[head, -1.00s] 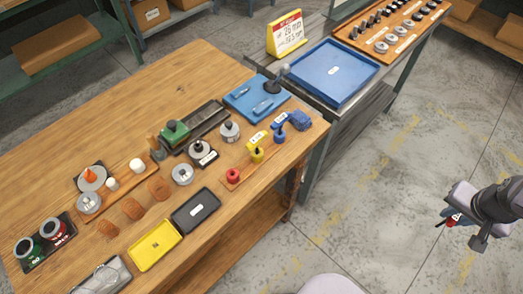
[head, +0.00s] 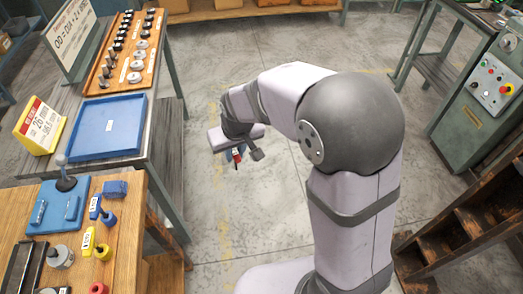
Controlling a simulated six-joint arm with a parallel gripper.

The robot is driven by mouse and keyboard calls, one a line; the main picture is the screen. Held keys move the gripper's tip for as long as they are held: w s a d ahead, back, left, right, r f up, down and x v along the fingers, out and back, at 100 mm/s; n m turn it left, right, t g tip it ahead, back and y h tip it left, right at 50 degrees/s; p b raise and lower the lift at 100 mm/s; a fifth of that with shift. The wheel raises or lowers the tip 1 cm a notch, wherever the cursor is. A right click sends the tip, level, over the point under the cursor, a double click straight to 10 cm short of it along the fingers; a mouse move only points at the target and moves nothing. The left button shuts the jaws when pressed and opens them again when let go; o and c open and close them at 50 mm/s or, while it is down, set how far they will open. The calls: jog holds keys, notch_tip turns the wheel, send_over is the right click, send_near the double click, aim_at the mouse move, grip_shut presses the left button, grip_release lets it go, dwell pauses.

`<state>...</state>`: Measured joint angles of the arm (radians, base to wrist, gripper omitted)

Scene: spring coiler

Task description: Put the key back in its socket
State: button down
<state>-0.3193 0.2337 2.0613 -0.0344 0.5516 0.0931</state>
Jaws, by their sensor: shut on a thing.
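My gripper (head: 237,152) hangs over open floor in the middle of the head view, right of the benches. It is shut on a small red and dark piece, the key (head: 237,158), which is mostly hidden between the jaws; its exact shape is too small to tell. A red round piece (head: 97,288) sits at the wooden bench's edge, cut by the bottom of the view. A yellow piece (head: 102,252) and a blue piece (head: 108,218) stand in line beyond it, with tags beside them. The red one may be the socket; I cannot tell for certain.
A blue tray (head: 107,152) lies on the grey bench beside a yellow sign (head: 39,126). A wooden board (head: 102,90) with several parts lies behind it. A green machine (head: 485,110) and wooden steps (head: 465,200) stand at right. The floor around my gripper is clear.

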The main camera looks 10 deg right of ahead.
jog(key=s+a+r+n+y+p, duration=0.1)
jog(key=s+a+r+n, duration=0.15)
jog(key=s+a, duration=0.5)
jog(key=s+a+r+n, duration=0.2)
jog(key=s+a+r, duration=0.15)
jog(key=a, duration=0.75)
jog(key=s+a+r+n+y+p, duration=0.1)
jog(key=s+a+r+n, duration=0.1)
jog(key=s+a, duration=0.6)
jog(key=s+a+r+n+g, duration=0.1)
jog(key=s+a+r+n, duration=0.1)
jog(key=s+a, duration=0.6)
jog(key=s+r, duration=0.1)
jog(key=s, duration=0.2)
jog(key=shift+r+n, duration=0.35)
jog(key=shift+r, duration=0.05)
jog(key=shift+f, duration=0.1)
notch_tip(320, 180, down, 5)
jog(key=b, duration=0.4)
jog(key=shift+f, duration=0.1)
jog(key=shift+p, duration=0.3)
jog(key=shift+f+b, duration=0.8)
jog(key=shift+f, duration=0.65)
dwell(1.2)
